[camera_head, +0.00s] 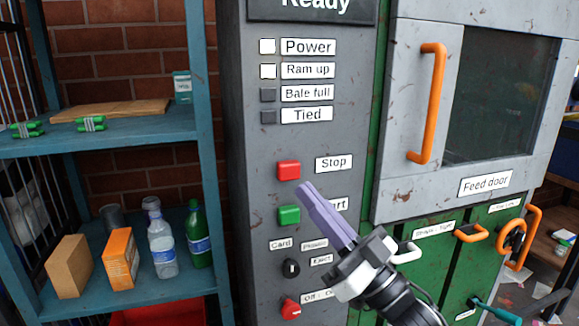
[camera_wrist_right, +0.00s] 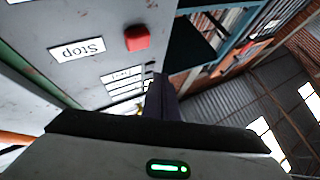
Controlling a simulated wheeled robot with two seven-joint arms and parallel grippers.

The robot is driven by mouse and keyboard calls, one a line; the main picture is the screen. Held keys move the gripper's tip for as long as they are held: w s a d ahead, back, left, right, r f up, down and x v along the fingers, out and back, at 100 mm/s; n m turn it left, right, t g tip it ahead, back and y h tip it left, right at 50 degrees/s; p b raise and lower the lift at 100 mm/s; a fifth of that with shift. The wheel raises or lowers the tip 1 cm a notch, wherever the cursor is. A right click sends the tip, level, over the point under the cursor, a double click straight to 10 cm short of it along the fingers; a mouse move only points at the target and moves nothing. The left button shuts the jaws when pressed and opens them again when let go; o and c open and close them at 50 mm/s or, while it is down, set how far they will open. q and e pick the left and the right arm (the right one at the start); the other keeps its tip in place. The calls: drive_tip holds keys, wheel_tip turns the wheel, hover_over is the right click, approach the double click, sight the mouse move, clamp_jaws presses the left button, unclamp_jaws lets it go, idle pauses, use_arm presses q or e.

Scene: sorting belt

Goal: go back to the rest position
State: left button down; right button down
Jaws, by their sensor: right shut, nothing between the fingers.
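My right gripper (camera_head: 305,188) reaches in from the lower right in the head view, in front of the grey control panel (camera_head: 240,130). Its two pale purple fingers are shut together with nothing between them. The fingertips appear between the red Stop button (camera_head: 288,170) and the green button (camera_head: 289,215), and the fingers cover part of the green button's label. I cannot tell whether they touch the panel. In the right wrist view the shut fingers (camera_wrist_right: 160,95) point at the panel below the red button (camera_wrist_right: 137,37). My left gripper is not in view.
The feed door (camera_head: 405,100) with its orange handle (camera_head: 432,100) is right of the panel. A blue shelf (camera_head: 150,130) with bottles and boxes stands on the left.

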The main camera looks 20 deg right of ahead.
drive_tip(key=shift+s, duration=0.65)
drive_tip(key=s+f+m+g+h, duration=0.1)
drive_tip(key=f+m+g+h, duration=0.15)
drive_tip(key=f, duration=0.75)
drive_tip(key=s+d+f+m+g+h, duration=0.15)
drive_tip(key=f+h, duration=0.25)
drive_tip(key=f, duration=0.6)
drive_tip(key=s+f+m+g+h, duration=0.1)
drive_tip(key=s+f+h, duration=0.15)
drive_tip(key=f, duration=0.75)
drive_tip(key=s+a+f+g+h, duration=0.1)
drive_tip(key=s+f+g, duration=0.6)
drive_tip(key=s+f, duration=1)
wheel_tip(320, 180, down, 2)
drive_tip(key=shift+a+f+h, duration=0.1)
drive_tip(key=shift+a+h, duration=0.1)
drive_tip(key=shift+h, duration=0.5)
